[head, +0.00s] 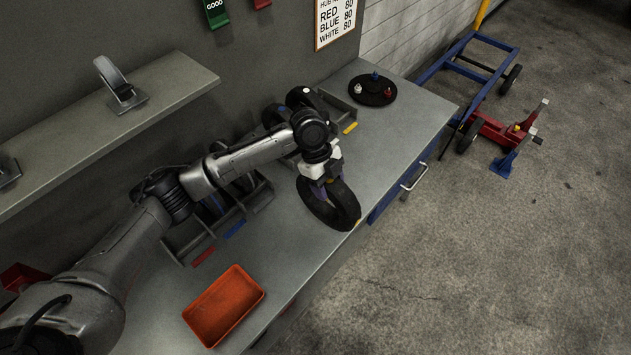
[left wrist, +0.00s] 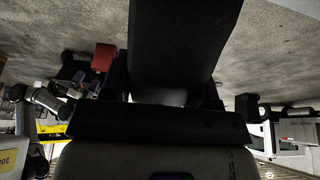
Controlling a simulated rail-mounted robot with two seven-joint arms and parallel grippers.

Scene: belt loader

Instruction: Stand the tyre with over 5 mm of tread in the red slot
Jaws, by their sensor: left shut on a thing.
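My left gripper (head: 325,180) is shut on a black tyre (head: 345,203). The tyre is tilted, at the bench's front edge; I cannot tell whether it touches the top. In the left wrist view a dark tyre surface (left wrist: 180,45) fills the upper middle. Its tread depth cannot be read. The slot rack (head: 178,247) stands along the back of the bench, left of the tyre. A red label (head: 203,256) marks its near slot, a blue label (head: 234,228) the one beyond. A yellow label (head: 350,128) lies farther back. My arm hides part of the rack. My right gripper is not in view.
An orange tray (head: 224,305) lies on the near bench. A dark round plate (head: 372,90) with small coloured pieces is at the far end. A shelf (head: 95,130) runs along the wall. Bench top (head: 275,240) between rack and tyre is clear. A blue trolley (head: 480,70) stands beyond.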

